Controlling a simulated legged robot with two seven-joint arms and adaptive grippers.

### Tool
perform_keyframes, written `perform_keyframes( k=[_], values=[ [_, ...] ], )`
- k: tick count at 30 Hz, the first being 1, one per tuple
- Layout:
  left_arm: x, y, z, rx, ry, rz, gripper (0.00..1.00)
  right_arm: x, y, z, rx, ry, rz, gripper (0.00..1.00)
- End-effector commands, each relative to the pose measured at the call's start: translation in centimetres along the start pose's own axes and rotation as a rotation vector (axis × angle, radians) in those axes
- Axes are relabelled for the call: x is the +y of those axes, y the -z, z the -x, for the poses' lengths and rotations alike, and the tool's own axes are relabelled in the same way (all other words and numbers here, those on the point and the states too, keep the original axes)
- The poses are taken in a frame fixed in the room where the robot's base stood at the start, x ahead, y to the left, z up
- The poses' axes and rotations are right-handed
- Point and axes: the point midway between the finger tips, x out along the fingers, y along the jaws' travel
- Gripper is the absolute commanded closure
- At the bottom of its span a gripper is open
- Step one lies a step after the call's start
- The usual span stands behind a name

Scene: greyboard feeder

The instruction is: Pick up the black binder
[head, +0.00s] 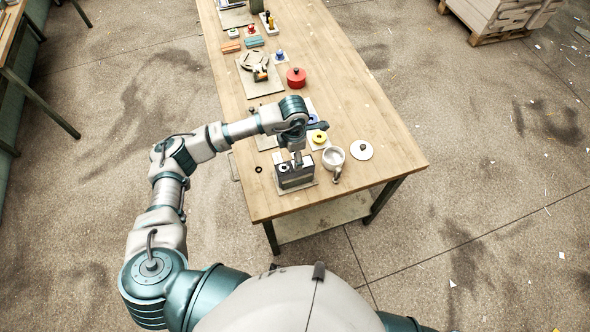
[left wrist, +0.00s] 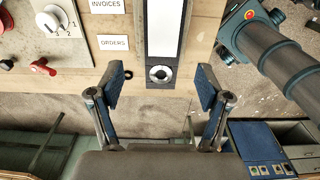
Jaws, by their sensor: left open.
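The black binder (head: 283,180) appears to be the dark, upright block at the near end of the wooden table in the head view. In the left wrist view, a black spine (left wrist: 148,62) with a long white label and a round finger ring stands upright, ahead of the fingers. My left gripper (head: 297,158) is just above the block in the head view. In the left wrist view my left gripper (left wrist: 160,80) is open, one finger on each side of the spine's lower end, with gaps at both sides. My right gripper is not in view.
A grey mug (head: 333,158) and a white disc with a dark knob (head: 361,150) are right of the block. A red round pot (head: 296,77) is farther up the table. The table's right side is mostly clear.

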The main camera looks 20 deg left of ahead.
Motion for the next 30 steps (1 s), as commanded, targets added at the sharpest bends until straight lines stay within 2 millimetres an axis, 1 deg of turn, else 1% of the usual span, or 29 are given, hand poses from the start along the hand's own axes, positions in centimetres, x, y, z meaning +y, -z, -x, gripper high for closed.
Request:
perform_keyframes(
  k=[1,8,12,15,18,24,26,27,29,30],
  values=[
    [-0.1,0.0,-0.6,0.001,0.002,0.0,0.23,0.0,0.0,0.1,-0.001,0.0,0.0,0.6],
    [-0.1,-0.1,-2.5,0.002,0.002,0.0,0.23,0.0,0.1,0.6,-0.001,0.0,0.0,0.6],
    [-0.3,-0.2,-4.7,0.002,0.003,-0.001,0.23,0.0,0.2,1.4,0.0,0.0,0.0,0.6],
    [-0.3,-0.3,-6.1,0.0,0.002,0.0,0.23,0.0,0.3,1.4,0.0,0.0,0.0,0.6],
    [-0.3,-0.2,-6.7,0.0,0.002,-0.001,0.23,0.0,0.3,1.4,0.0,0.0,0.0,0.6],
    [-0.2,-0.3,-6.8,-0.001,0.001,-0.001,0.23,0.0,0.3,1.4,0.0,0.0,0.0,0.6],
    [-0.2,-0.3,-6.8,-0.001,0.001,-0.001,0.38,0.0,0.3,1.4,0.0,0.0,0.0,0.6],
    [-0.2,-0.3,-6.8,-0.001,0.001,-0.001,0.48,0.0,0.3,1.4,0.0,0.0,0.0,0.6],
    [-0.2,-0.3,-6.8,-0.001,0.001,-0.001,0.63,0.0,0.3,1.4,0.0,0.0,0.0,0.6],
    [-0.2,-0.3,-6.8,-0.001,0.001,-0.001,0.73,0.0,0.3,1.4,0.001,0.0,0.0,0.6]
  ],
)
